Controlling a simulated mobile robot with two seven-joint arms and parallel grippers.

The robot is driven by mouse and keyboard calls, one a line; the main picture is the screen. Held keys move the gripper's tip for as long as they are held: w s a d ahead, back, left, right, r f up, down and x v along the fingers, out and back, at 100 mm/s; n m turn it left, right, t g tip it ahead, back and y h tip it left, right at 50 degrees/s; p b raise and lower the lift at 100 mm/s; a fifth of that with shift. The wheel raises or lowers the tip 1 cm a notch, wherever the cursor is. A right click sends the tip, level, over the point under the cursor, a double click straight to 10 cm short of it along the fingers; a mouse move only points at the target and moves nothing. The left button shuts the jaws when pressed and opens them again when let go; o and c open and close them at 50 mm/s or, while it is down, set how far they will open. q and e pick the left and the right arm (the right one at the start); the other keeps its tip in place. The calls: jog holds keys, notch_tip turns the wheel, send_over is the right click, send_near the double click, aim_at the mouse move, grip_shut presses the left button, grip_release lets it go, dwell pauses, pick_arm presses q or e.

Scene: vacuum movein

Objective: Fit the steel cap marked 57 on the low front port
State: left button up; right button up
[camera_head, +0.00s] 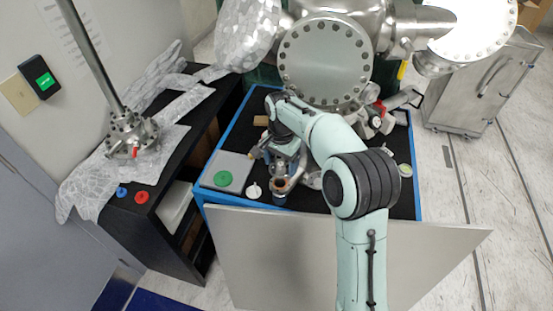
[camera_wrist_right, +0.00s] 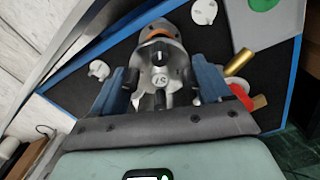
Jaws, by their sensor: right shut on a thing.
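The steel cap marked 57 (camera_wrist_right: 158,82) is between the blue fingers of my right gripper (camera_wrist_right: 161,80) in the right wrist view; the number appears turned round. An orange-brown ring (camera_wrist_right: 160,34) shows just beyond the cap, but I cannot tell whether they touch. In the head view my right gripper (camera_head: 283,170) is over the dark bench top, below the steel chamber (camera_head: 325,62); the cap is too small to make out there. The low front port cannot be told apart clearly from the steel parts around the gripper. My left gripper is not in view.
A green disc (camera_head: 222,178) lies on a grey plate (camera_head: 214,167) at the bench's left. A white cap (camera_head: 253,190) lies near my gripper. A brass cylinder (camera_wrist_right: 238,62) shows beside the right finger. A pale panel (camera_head: 270,255) stands in front of the bench.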

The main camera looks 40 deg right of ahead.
aim_at(281, 171)
jog(key=shift+s+d+f+b, duration=0.15)
jog(key=shift+f+b, duration=0.3)
jog(key=shift+f, duration=0.5)
notch_tip(281, 171, down, 2)
jog(key=shift+f+b, duration=0.15)
jog(key=shift+b, duration=0.55)
jog(key=shift+w+f, duration=0.2)
jog(key=shift+f, duration=0.45)
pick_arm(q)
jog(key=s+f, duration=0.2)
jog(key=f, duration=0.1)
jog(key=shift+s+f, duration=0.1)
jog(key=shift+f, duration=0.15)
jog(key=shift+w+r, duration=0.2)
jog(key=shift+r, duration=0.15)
pick_arm(e)
jog(key=shift+a, duration=0.2)
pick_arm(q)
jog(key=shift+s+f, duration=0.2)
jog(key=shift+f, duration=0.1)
pick_arm(e)
jog(key=shift+f, duration=0.5)
jog(key=o, duration=1.1)
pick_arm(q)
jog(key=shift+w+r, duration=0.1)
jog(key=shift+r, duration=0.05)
pick_arm(e)
jog(key=shift+r, duration=0.1)
